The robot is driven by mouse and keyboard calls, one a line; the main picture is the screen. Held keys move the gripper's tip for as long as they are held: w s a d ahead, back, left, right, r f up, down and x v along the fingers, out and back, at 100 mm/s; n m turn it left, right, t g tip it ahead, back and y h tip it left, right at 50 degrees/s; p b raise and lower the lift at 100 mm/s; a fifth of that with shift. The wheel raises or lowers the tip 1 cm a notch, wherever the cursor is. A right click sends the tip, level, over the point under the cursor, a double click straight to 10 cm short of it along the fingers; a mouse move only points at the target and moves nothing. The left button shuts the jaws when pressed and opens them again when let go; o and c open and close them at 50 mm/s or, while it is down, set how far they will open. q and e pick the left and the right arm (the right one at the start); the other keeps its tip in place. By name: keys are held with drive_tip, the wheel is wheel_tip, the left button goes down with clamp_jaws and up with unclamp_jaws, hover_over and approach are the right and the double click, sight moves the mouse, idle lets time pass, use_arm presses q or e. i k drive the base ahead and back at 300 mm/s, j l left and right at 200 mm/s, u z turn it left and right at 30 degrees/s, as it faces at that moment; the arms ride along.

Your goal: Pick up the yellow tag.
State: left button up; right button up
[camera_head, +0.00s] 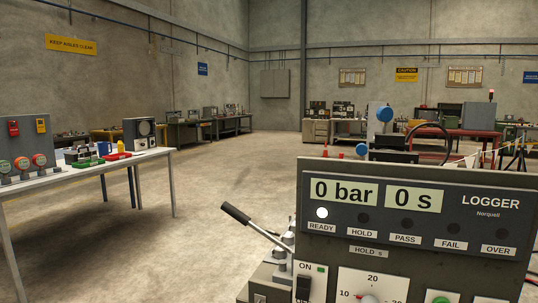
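A small yellow item (41,126), which looks like a tag, hangs on an upright grey panel (28,144) at the far left. A similar red item (14,128) hangs to its left. They are too small for me to read any marking. The panel stands at the back of a table (142,157) on the left. Neither of my grippers is in view.
A logger console (420,215) with a black-handled lever (236,213) fills the near right. Open floor (205,210) lies between.

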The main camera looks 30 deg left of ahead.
sight(41, 129)
drive_tip(key=u, duration=2.45)
drive_tip(key=i+j+u, duration=0.25)
drive_tip(key=i, duration=0.25)
drive_tip(key=i+j+u, duration=0.2)
drive_tip(key=i, duration=0.35)
drive_tip(key=i+z, duration=0.15)
drive_tip(key=i, duration=0.4)
drive_tip(key=i+j+z, duration=0.15)
drive_tip(key=i, duration=0.45)
drive_tip(key=i+j+z, duration=0.1)
drive_tip(key=i+z, duration=0.4)
drive_tip(key=i, duration=0.55)
drive_tip(key=i+j+z, duration=0.1)
drive_tip(key=i+z, duration=0.3)
drive_tip(key=i, duration=0.75)
